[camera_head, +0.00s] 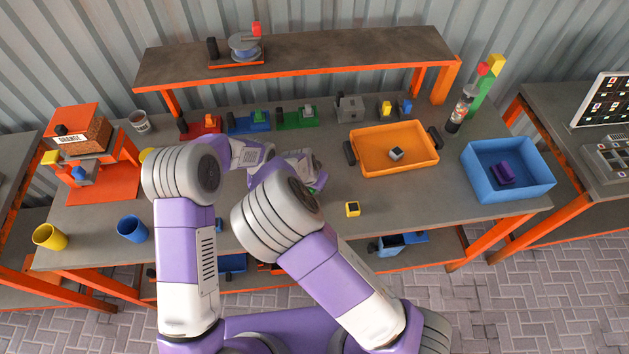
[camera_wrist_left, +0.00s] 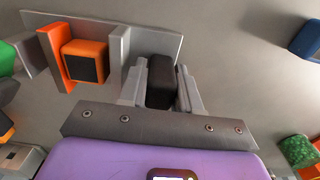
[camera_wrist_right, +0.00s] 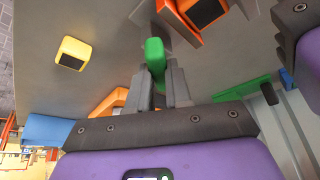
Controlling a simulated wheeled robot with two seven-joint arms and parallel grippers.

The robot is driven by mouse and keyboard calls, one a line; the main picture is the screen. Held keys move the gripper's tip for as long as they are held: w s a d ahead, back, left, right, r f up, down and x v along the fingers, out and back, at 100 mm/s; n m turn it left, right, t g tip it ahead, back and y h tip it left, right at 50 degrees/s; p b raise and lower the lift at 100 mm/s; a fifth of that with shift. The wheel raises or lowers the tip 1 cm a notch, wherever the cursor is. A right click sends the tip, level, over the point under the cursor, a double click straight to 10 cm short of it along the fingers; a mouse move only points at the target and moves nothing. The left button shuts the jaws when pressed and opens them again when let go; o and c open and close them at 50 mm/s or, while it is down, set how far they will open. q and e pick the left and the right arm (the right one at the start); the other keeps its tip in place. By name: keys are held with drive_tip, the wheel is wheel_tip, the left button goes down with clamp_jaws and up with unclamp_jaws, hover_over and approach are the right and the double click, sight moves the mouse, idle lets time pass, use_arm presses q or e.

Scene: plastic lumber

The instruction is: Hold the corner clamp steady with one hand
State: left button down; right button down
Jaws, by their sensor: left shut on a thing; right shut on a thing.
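The corner clamp appears to be the grey plate-like fixture (camera_wrist_left: 100,30) on the table in the left wrist view, with an orange upright and a dark-faced orange block (camera_wrist_left: 85,62) against it. My left gripper (camera_wrist_left: 160,88) is shut on a dark block-like grip (camera_wrist_left: 160,72) at the fixture's side. My right gripper (camera_wrist_right: 160,88) is shut on a green piece (camera_wrist_right: 154,50), whose far end is close to the fixture. Whether they touch I cannot tell. The orange block also shows in the right wrist view (camera_wrist_right: 203,12). In the head view my arms hide most of the fixture.
A yellow block (camera_head: 352,209) lies alone on the table to the right. Behind it is an orange tray (camera_head: 372,166) with a small block, then a blue bin (camera_head: 535,178). Red, blue and green holders line the back under a shelf (camera_head: 300,57). Yellow and blue cups (camera_head: 132,229) stand front left.

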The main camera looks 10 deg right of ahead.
drive_tip(key=shift+s+f, duration=0.25)
drive_tip(key=shift+f, duration=0.05)
drive_tip(key=c, duration=1)
unclamp_jaws()
drive_tip(key=shift+c, duration=0.2)
drive_tip(key=shift+w+r, duration=0.15)
drive_tip(key=shift+r, duration=0.1)
drive_tip(key=shift+a+r, duration=0.1)
drive_tip(key=shift+r, duration=0.15)
drive_tip(key=v, duration=1.1)
drive_tip(key=shift+r, duration=0.15)
